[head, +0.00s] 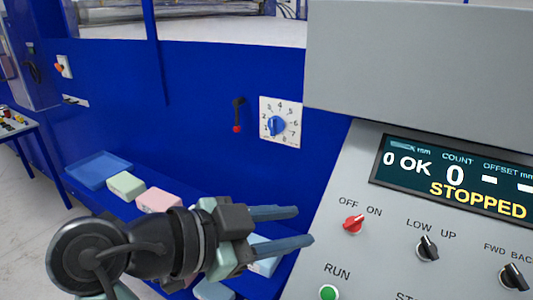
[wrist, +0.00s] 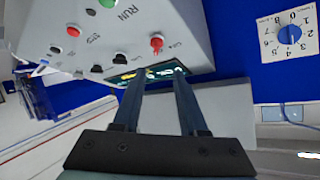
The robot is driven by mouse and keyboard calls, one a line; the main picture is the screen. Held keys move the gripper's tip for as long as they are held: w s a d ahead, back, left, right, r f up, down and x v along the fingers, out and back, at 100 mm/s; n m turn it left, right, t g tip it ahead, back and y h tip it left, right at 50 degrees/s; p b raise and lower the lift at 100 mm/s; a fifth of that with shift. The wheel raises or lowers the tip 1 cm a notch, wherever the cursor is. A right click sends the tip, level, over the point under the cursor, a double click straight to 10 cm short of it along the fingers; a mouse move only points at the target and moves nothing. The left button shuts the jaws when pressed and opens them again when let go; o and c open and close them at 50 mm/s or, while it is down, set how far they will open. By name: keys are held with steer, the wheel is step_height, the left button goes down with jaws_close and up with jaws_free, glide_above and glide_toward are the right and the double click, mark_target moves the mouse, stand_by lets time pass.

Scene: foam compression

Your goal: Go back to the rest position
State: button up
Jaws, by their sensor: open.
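My gripper (head: 305,226) is open and empty in the head view, raised in front of the blue machine wall and pointing right toward the grey control panel (head: 334,256). Its two blue-grey fingers are apart with nothing between them. In the wrist view the gripper (wrist: 160,85) also shows its fingers parallel and spread. Beyond the fingertips lies the panel's display (wrist: 150,76). In the head view the display (head: 455,183) reads "STOPPED", "OK" and a count of 0. The red OFF/ON knob (head: 352,224) sits near the fingertips, seemingly not touched.
A blue shelf holds a blue tray (head: 98,170), a pale green foam block (head: 126,186) and a pink block (head: 158,200). A blue numbered dial (head: 277,125) and a red-tipped lever (head: 237,115) are on the blue wall. A side table (head: 20,125) stands at far left.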

steer(key=w+a+r+n+t+y+p, duration=0.1)
steer(key=w+r+n+t+y, duration=0.4)
steer(key=r+n+t, duration=0.6)
steer(key=s+a+r+n+t+y, duration=0.2)
steer(key=s+r, duration=0.4)
steer(key=r, duration=0.4)
steer(key=s+a+r+n+t+y, duration=0.1)
steer(key=s+r+n+t+y, duration=0.2)
steer(key=r, duration=0.7)
steer(key=s+t+y+p, duration=0.1)
steer(key=s+t+y, duration=0.1)
steer(key=t, duration=0.2)
steer(key=shift+s+a+r+t, duration=0.2)
steer(key=shift+s+a+t, duration=0.1)
steer(key=shift+s+a, duration=0.1)
